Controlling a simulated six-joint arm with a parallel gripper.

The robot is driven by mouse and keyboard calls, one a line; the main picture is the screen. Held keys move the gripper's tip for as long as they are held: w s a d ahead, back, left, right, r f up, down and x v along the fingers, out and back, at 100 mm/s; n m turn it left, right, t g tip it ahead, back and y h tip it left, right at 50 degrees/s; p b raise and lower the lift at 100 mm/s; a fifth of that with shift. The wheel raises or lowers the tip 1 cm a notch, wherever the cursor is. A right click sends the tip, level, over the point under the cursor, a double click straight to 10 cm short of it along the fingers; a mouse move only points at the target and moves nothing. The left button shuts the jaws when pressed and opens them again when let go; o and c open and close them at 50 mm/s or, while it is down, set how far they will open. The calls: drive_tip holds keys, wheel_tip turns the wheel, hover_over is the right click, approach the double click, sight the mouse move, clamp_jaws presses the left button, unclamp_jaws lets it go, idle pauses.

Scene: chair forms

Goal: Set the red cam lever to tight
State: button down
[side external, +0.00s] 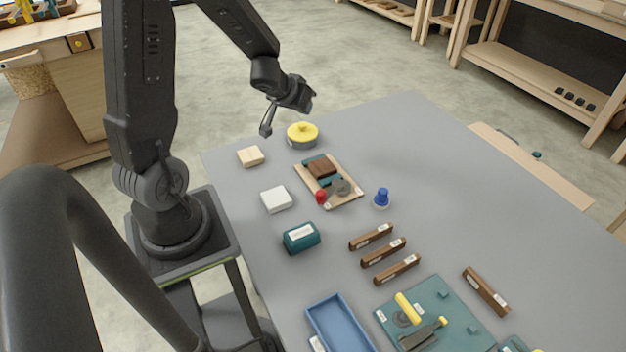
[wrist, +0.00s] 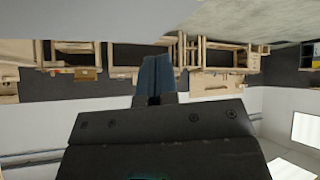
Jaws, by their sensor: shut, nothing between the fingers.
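The red cam lever (side external: 321,197) shows its red knob at the front left edge of a light wooden board. The board (side external: 350,199) lies on the grey table and carries a brown block (side external: 322,168), teal parts and a grey round piece (side external: 341,187) beside the lever. Which setting the lever is at is too small to tell. My gripper (side external: 267,131) is shut and empty, raised above the table's far left edge, away from the board. In the wrist view its closed fingers (wrist: 155,80) point toward the room's shelves, and no task object shows there.
A yellow-topped round container (side external: 303,133) stands behind the board. A wooden block (side external: 250,156), a white block (side external: 276,199), a teal box (side external: 301,237) and a blue knob (side external: 381,197) surround it. Brown bars (side external: 383,252), a blue tray (side external: 341,325) and a teal board (side external: 455,315) lie nearer. The table's far right is clear.

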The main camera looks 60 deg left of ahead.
drive_tip(key=s+d+f+m+g+h, duration=0.1)
drive_tip(key=s+d+m+g+h, duration=0.3)
drive_tip(key=s+d+m+h, duration=0.2)
drive_tip(key=s+m+h, duration=0.2)
drive_tip(key=m+h, duration=0.1)
drive_tip(key=shift+s+d+h, duration=0.15)
drive_tip(key=shift+d+h, duration=0.15)
drive_tip(key=shift+d, duration=0.05)
drive_tip(key=shift+f, duration=0.15)
approach(330, 189)
drive_tip(key=f, duration=0.4)
drive_tip(key=shift+s+d+f, duration=0.2)
drive_tip(key=shift+d+f, duration=0.05)
drive_tip(key=shift+d, duration=0.15)
drive_tip(key=shift+s+d+r, duration=0.1)
drive_tip(key=shift+d, duration=0.5)
drive_tip(key=shift+s+d+r, duration=0.1)
drive_tip(key=shift+d, duration=0.5)
drive_tip(key=shift+s+d, duration=0.1)
drive_tip(key=shift+d, duration=0.45)
